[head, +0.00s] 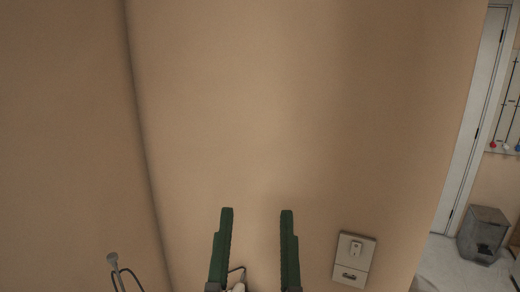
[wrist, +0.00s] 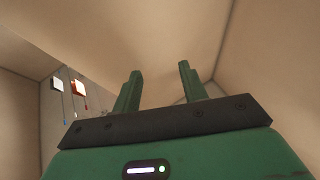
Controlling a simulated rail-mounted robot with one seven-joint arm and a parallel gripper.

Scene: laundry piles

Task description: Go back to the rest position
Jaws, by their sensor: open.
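My gripper (head: 257,212) shows at the bottom middle of the head view, its two green fingers spread apart with nothing between them. Behind it is a plain beige wall. The gripper also shows in the wrist view (wrist: 159,70), with its fingers open and empty against beige wall and ceiling surfaces. No laundry shows in either view.
A wall plate (head: 354,260) is to the right of my gripper. A grey bin (head: 483,235) stands on a pale floor at far right, near a white door (head: 472,120). A small hook-like fitting (head: 113,260) with a dark cord is at lower left.

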